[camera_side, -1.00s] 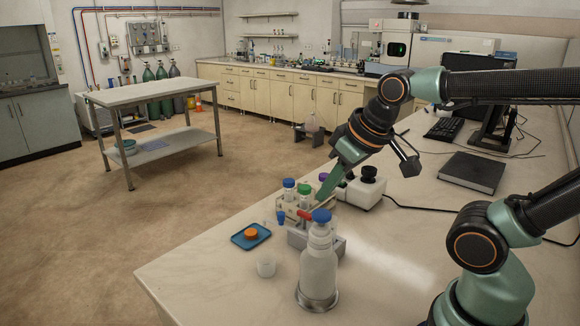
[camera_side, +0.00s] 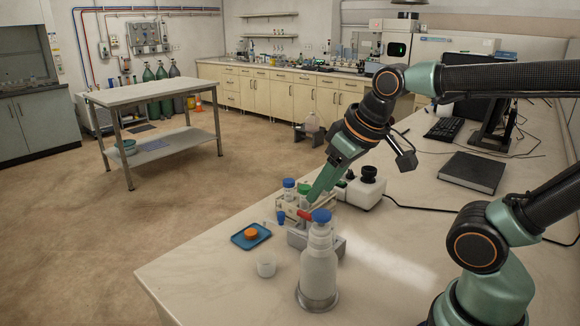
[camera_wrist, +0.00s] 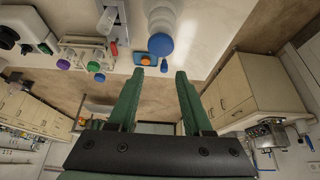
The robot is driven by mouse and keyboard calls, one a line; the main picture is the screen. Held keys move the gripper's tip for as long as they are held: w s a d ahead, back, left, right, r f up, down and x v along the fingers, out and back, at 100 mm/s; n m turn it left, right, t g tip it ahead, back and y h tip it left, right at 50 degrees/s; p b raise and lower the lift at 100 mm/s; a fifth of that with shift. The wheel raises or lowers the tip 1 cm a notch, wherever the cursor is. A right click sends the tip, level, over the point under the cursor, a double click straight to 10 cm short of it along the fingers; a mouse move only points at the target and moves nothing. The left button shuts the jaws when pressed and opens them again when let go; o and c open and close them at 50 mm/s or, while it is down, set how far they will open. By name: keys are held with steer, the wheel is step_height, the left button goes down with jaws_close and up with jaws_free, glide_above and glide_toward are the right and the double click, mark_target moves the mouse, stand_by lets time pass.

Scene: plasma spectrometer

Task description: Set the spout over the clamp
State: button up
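A red lever (camera_side: 304,214) sits on a grey metal block (camera_side: 330,250) that looks like the clamp. It also shows in the wrist view as a red lever (camera_wrist: 113,48). A white bottle (camera_side: 318,272) with a blue cap (camera_side: 321,216) stands upright on a round metal base in front of the block. I cannot make out a separate spout. My gripper (camera_side: 311,197) points down and left above the tube rack, behind the bottle. In the wrist view its fingers (camera_wrist: 160,73) are apart with nothing held between them.
A tube rack (camera_wrist: 84,50) holds tubes with blue, green and purple caps. A white instrument (camera_side: 362,193) stands behind. The bench's front is clear.

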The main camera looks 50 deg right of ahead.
mark_target(281, 213)
steer(key=w+a+r+g, duration=0.1)
steer(key=w+r, duration=0.2)
steer(key=w, duration=0.1)
steer(key=x, duration=1.2)
steer(key=shift+w+a+f, duration=0.1)
steer(key=shift+a+f, duration=0.05)
steer(key=shift+f, duration=0.05)
jaws_close()
stand_by(1.0)
